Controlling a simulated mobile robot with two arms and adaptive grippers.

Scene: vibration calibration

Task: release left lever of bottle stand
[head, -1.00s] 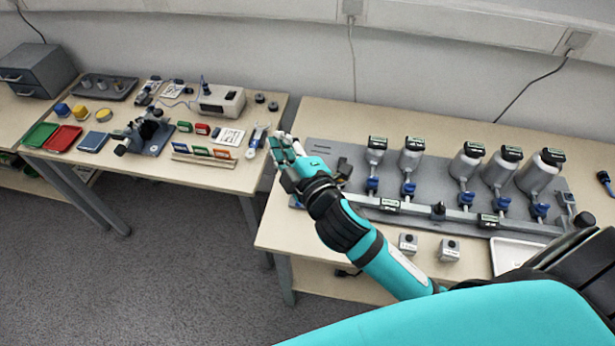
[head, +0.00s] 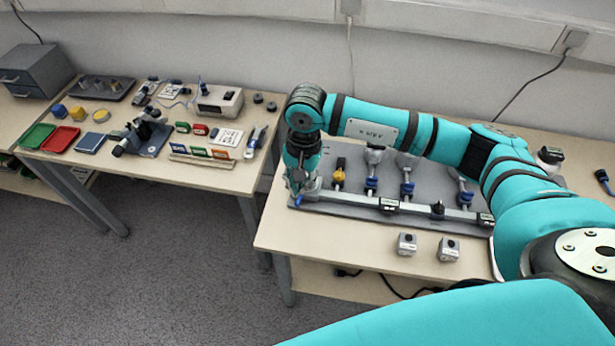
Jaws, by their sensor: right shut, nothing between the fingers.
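The bottle stand is a grey plate (head: 430,190) on the right-hand table, with a metal bar (head: 412,207) along its front. Blue clamps hang under bottles such as the leftmost bottle (head: 374,154). A yellow-handled part (head: 338,176) stands at the left of the plate. My right gripper (head: 299,192) points down over the plate's left front corner, at the bar's left end. It is shut with nothing held. A small blue piece (head: 298,201) shows right at its tips; I cannot tell whether they touch or whether this is the left lever. My left gripper is out of view.
My right arm hides most of the bottles to the right. Two small grey boxes (head: 407,244) (head: 449,250) sit on the table front. The left table (head: 205,180) holds trays, a microscope-like device and several small items. A gap separates the tables.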

